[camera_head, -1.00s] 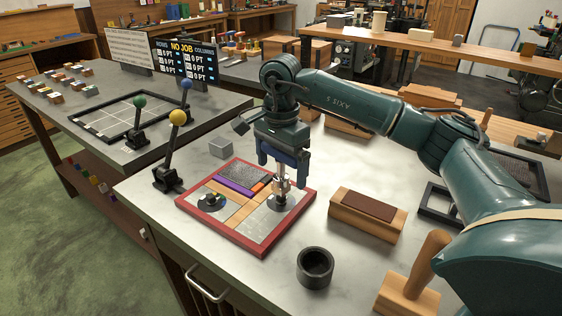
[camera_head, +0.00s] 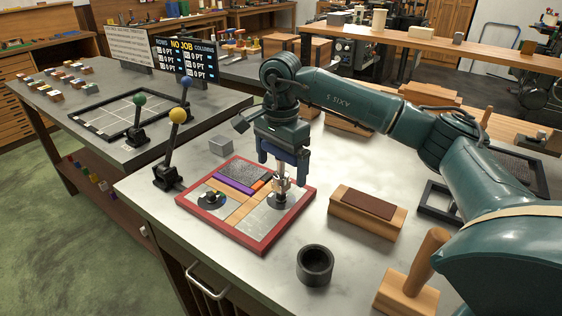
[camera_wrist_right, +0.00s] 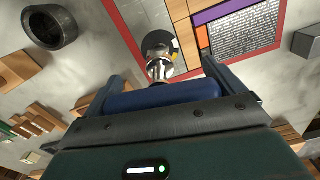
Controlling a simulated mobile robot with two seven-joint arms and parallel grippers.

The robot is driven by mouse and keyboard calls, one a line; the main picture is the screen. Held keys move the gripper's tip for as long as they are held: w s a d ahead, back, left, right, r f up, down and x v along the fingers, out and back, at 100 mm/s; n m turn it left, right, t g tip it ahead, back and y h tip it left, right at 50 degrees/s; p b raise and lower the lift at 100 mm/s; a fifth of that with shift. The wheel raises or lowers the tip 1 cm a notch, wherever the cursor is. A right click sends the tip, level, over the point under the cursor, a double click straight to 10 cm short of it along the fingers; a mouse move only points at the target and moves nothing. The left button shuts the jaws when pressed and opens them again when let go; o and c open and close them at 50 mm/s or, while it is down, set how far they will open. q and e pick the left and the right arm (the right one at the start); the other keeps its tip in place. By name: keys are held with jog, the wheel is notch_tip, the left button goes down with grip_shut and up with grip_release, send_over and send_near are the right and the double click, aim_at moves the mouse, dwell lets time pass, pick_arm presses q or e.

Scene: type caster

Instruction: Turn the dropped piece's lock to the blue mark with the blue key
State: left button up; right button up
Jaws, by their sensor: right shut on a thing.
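My right gripper (camera_head: 284,160) points down over the right part of a red-rimmed frame (camera_head: 262,245). It is shut on the blue key (camera_wrist_right: 165,95), whose blue handle lies across between the fingers in the right wrist view. The key's bright metal shank (camera_head: 281,186) stands upright and reaches down to a dark round lock (camera_head: 275,201) on a grey piece (camera_head: 262,221). The key's tip hides part of this lock, and I cannot tell how deep it sits. A second dark round lock (camera_head: 211,198) shows at the frame's left. I cannot make out a blue mark. My left gripper is out of view.
A black cup (camera_head: 315,266), a wooden block with a brown top (camera_head: 367,212) and a wooden-handled stamp (camera_head: 410,285) stand right of the frame. A grey cube (camera_head: 220,146) and levers with yellow (camera_head: 178,116), blue and green knobs stand to the left.

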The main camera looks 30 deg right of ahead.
jog(key=shift+f+b, duration=0.95)
jog(key=shift+f, duration=0.45)
jog(key=shift+m, duration=1.3)
jog(key=m+p, duration=0.1)
jog(key=m, duration=0.3)
jog(key=m+p, duration=0.1)
jog(key=m, duration=0.3)
jog(key=shift+n, duration=0.6)
